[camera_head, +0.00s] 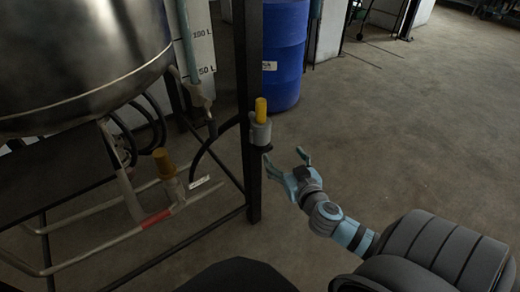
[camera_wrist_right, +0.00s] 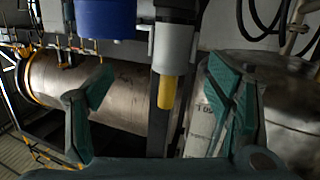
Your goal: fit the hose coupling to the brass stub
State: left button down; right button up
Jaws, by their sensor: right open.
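The hose coupling, with a yellow sleeve (camera_head: 261,110), stands upright in a grey cup-shaped holder (camera_head: 260,132) on the dark post. In the right wrist view the yellow sleeve (camera_wrist_right: 167,92) sticks out of the grey holder (camera_wrist_right: 172,48) and appears between the fingers, touching neither. My right gripper (camera_head: 284,155) is open and empty, just right of and below the holder in the head view. The brass stub (camera_head: 164,163) points up from a pale pipe at lower left, under the steel vessel. My left gripper is not in view.
The dark upright post (camera_head: 248,60) stands between the stub and my right gripper. A black hose (camera_head: 207,148) curves beside the post. The steel vessel (camera_head: 75,55) overhangs the pipes (camera_head: 125,190). A blue drum (camera_head: 285,50) stands behind. The floor at right is clear.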

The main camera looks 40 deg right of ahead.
aim_at(262, 119)
notch_tip(262, 119, up, 4)
jog(key=w+a+t, duration=0.1)
jog(key=a+t, duration=0.1)
jog(key=b+x, duration=0.1)
jog(key=x, duration=0.6)
jog(key=b+x, duration=0.1)
jog(key=x, duration=0.5)
jog(key=shift+w+d+r, duration=0.2)
jog(key=shift+w+d, duration=0.1)
jog(key=shift+d, duration=0.05)
jog(key=shift+s+r, duration=0.1)
jog(key=c, duration=0.4)
jog(key=shift+a, duration=0.15)
jog(key=c, duration=1.3)
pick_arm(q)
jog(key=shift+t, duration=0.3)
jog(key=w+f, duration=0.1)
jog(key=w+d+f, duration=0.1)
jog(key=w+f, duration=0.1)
pick_arm(e)
grip_shut()
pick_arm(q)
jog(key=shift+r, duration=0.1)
pick_arm(e)
jog(key=shift+r, duration=0.1)
